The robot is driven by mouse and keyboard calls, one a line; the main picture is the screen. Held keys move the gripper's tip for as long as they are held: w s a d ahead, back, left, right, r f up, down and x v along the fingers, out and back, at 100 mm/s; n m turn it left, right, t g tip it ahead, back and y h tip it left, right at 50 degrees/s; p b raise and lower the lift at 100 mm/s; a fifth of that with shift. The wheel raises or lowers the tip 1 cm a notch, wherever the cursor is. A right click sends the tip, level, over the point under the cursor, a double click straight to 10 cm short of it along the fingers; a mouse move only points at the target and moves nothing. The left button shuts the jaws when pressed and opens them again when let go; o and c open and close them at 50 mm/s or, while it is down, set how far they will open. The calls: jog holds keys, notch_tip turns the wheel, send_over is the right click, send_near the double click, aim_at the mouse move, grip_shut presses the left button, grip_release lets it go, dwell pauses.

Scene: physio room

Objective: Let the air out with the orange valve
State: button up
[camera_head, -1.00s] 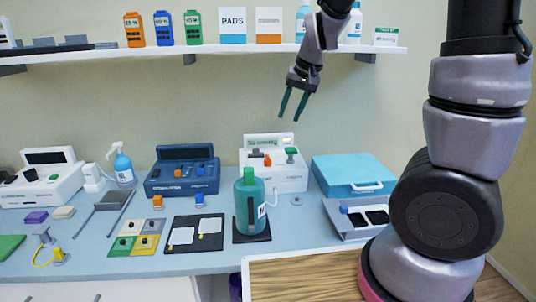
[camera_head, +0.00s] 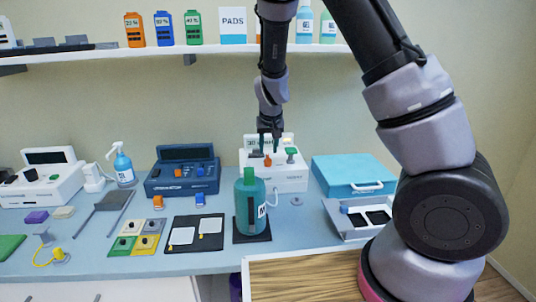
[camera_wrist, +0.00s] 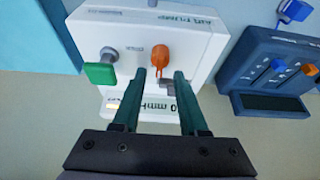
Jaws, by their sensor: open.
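The orange valve (camera_wrist: 160,55) stands on the top face of a white pump box (camera_wrist: 190,42), beside a green lever (camera_wrist: 99,74) and a grey switch. In the head view my gripper (camera_head: 268,149) hangs pointing down over the box. A panel reading partly as "0 mmH" is half hidden behind the fingers.
A dark blue device (camera_head: 183,172) stands left of the pump box. A light blue case (camera_head: 350,174) stands to its right. A green bottle (camera_head: 241,208) stands in front, with a tube near it. A shelf (camera_head: 120,52) runs above.

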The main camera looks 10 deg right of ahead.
aim_at(268, 155)
jog(key=shift+x, duration=1.65)
grip_shut()
